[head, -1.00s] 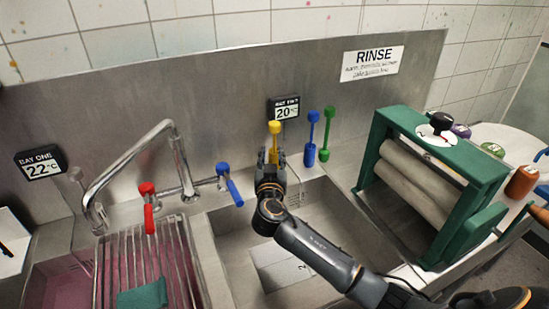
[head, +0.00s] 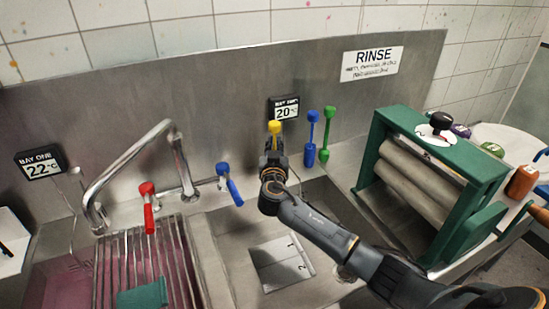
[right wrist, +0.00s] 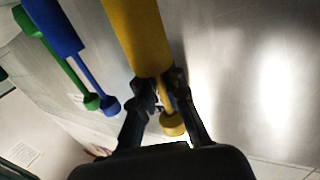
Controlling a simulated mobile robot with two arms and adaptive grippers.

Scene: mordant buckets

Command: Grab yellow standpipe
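The yellow standpipe (head: 274,127) stands upright at the back of the right basin, below the "20" sign. In the head view its cap shows above my right gripper (head: 275,152), which hides most of it. In the right wrist view the standpipe (right wrist: 138,38) shows its thick body, thin stem and cap. The fingers of my right gripper (right wrist: 164,88) lie on both sides of the thin stem, tips close together, and look shut on it. My left gripper is not in view.
A blue standpipe (head: 310,153) and a green one (head: 324,152) stand close to the right. A tap (head: 130,157) with red and blue handles is at the left, by a rack (head: 170,255) over the left basin. A green-framed roller wringer (head: 480,180) stands at the right.

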